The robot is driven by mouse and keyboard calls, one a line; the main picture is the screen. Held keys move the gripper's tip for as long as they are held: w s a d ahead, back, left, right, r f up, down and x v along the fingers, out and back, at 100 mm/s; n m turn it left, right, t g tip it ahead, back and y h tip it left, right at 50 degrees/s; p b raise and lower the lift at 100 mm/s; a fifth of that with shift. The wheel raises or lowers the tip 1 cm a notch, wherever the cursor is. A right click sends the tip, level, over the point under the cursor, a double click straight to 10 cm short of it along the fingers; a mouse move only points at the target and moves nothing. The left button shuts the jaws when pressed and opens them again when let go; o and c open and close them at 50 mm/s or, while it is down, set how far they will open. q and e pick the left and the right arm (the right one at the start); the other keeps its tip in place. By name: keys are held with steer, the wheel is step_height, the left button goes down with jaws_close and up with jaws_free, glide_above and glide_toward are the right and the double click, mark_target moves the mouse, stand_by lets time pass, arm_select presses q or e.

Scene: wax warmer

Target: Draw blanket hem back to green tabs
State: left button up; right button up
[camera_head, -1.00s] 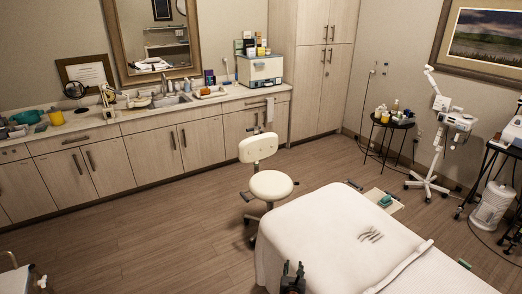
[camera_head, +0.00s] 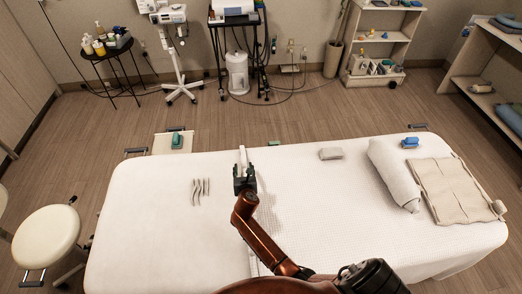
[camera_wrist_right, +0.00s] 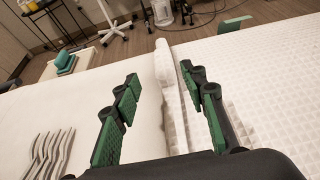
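The white blanket (camera_head: 330,200) lies over the bed, its folded hem (camera_head: 242,155) a raised strip running from the far edge toward me. A green tab (camera_head: 274,143) sits at the bed's far edge, right of the hem; it also shows in the wrist view (camera_wrist_right: 234,24). My right gripper (camera_head: 244,178) is over the hem near the far edge. In the wrist view my right gripper (camera_wrist_right: 160,82) has its green-padded fingers apart, one on each side of the hem (camera_wrist_right: 164,70); contact cannot be told. My left gripper is not in view.
Several grey tools (camera_head: 200,191) lie left of the hem. A green block (camera_head: 177,141) rests on a small tray beyond the bed. A grey block (camera_head: 331,154), a rolled towel (camera_head: 393,175) and a beige mat (camera_head: 455,190) lie to the right. A stool (camera_head: 46,232) stands left.

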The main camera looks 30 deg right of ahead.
mark_target(244, 161)
steer(key=shift+w+d+f+b, duration=0.1)
steer(key=shift+w+f+b, duration=0.1)
steer(key=shift+w, duration=0.3)
steer(key=shift+w+d+f+b, duration=0.1)
steer(key=shift+w+f+b, duration=0.1)
steer(key=shift+w, duration=0.3)
steer(key=b+x, duration=0.1)
steer(key=x, duration=0.1)
steer(key=d+b+x, duration=0.1)
steer(key=x, duration=0.1)
steer(key=shift+w+d+f, duration=0.1)
steer(key=shift+w+f, duration=0.05)
steer(key=shift+w+d, duration=0.15)
steer(key=shift+w, duration=0.05)
steer(key=shift+w+d, duration=0.1)
steer(key=shift+w, duration=0.1)
steer(key=c, duration=0.6)
jaws_close()
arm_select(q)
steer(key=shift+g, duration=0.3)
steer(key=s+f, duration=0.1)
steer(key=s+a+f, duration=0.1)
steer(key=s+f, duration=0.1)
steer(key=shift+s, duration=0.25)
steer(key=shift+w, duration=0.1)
